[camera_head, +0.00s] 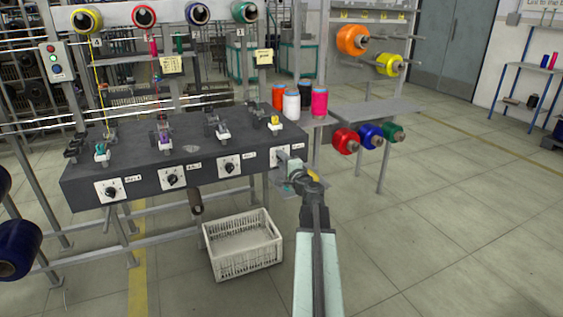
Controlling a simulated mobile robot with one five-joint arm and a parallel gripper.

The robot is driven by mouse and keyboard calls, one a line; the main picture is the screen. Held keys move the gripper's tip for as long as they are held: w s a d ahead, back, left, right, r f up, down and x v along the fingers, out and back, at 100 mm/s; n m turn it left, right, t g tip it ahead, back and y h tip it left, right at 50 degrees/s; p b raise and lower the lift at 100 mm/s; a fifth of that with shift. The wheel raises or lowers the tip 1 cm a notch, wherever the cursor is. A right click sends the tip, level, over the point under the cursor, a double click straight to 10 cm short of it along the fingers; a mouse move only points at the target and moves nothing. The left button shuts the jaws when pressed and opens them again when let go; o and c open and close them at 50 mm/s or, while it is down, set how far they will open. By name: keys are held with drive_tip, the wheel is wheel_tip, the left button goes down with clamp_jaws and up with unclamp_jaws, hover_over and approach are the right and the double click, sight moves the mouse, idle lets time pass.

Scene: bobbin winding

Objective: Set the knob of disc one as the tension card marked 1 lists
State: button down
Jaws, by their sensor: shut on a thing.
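The dark winding bench (190,148) carries a row of dial plates with black knobs on its front. The left knob (112,191), second knob (173,179) and third knob (230,167) show clearly. My gripper (287,166) is at the rightmost dial plate (281,152), shut on its knob. The gripper hides that knob and its pointer, so I cannot read its setting. The overhead tag 1 (240,32) is on the right. Two yellowish cards, the left card (172,64) and right card (264,57), hang above the bench; their writing is too small to read.
A white crate (243,246) stands on the floor below the bench, left of my arm. Several cones, one pink (320,102), stand on a shelf behind the bench. Red, blue and green spools (371,136) hang at right. The right floor is clear.

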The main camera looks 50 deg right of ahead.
drive_tip(key=shift+w, duration=0.1)
drive_tip(key=c, duration=1.1)
unclamp_jaws()
drive_tip(key=v, duration=0.8)
